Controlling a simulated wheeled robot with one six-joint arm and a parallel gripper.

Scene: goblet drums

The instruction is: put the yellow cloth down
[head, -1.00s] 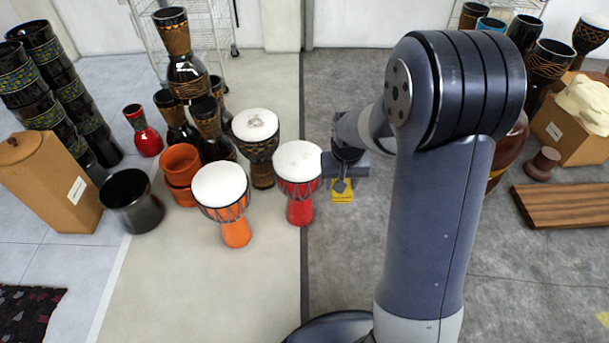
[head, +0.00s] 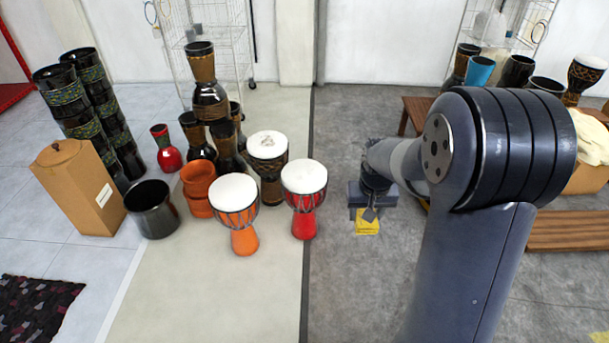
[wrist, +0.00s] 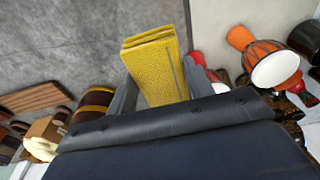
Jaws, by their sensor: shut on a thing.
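The yellow cloth (wrist: 157,65) is a folded, textured pad held between the two fingers of my gripper (wrist: 158,92) in the wrist view. In the head view the cloth (head: 367,222) hangs below my gripper (head: 369,208), to the right of the red goblet drum (head: 304,198). My gripper is shut on the cloth. Grey floor shows around the cloth in both views. I cannot tell exactly how high above the floor it is.
An orange goblet drum (head: 240,214) and a black-patterned one (head: 269,165) stand left, near a black pot (head: 152,209) and terracotta pots (head: 198,186). A wooden slatted piece (head: 568,231) lies at the right. Grey floor (head: 345,290) in front is open.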

